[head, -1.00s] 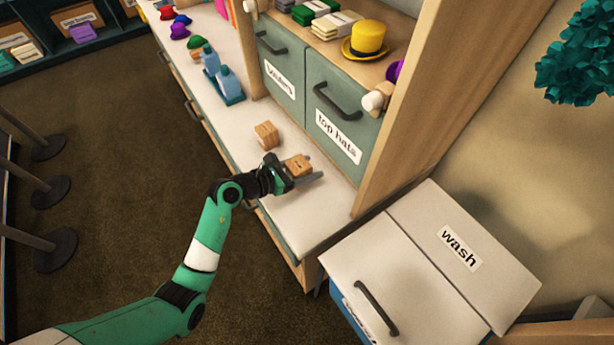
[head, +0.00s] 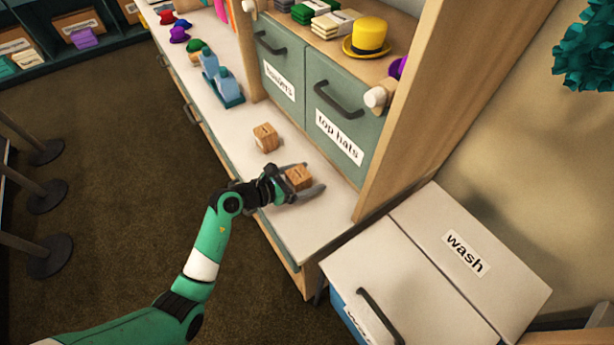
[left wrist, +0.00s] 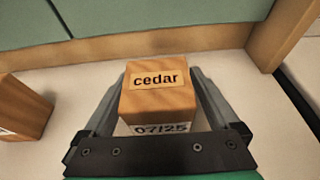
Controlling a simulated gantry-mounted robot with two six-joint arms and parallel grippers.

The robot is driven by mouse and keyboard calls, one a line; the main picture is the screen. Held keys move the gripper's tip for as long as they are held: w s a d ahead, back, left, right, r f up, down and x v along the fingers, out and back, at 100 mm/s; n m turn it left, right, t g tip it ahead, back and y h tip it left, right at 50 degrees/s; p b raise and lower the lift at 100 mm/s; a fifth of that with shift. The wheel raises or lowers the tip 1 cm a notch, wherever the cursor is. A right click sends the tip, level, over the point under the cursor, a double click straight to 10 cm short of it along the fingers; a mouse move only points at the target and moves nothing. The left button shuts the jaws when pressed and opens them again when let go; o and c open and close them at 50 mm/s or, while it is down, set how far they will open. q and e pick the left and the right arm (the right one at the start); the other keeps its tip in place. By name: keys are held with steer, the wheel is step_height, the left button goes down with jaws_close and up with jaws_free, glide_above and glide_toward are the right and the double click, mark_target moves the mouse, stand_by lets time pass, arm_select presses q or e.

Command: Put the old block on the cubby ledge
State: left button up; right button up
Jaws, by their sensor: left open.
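A wooden block (head: 299,177) stands on the white counter between the fingers of my left gripper (head: 313,177). In the left wrist view this block (left wrist: 158,100) reads "cedar" on top and "07/25" on the side facing my wrist. The fingers are open, one on either side of it; contact is not clear. A second wooden block (head: 265,138) stands on the counter a little farther back; it shows at the left edge of the wrist view (left wrist: 20,108), its date label mostly cut off. A wooden ledge (head: 372,74) runs above the drawers. My right gripper is not in view.
The green "top hats" drawer (head: 348,110) and its neighbour (head: 281,68) stand behind the counter. A yellow hat (head: 367,38) and stacked cloths (head: 335,22) sit on the ledge. Blue bottles (head: 221,76) stand farther back. A white "wash" bin (head: 440,262) is at right.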

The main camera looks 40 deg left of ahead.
mark_target(290, 182)
arm_select(q)
steer(key=shift+s+a+r, duration=0.1)
steer(key=shift+s+r, duration=0.2)
steer(key=shift+r, duration=0.05)
steer(key=p+v, duration=0.4)
steer(key=v, duration=0.6)
steer(key=shift+s+p, duration=0.2)
steer(key=shift+p, duration=0.15)
steer(key=shift+s+r, duration=0.1)
steer(key=shift+s, duration=0.35)
steer(key=shift+w, duration=0.1)
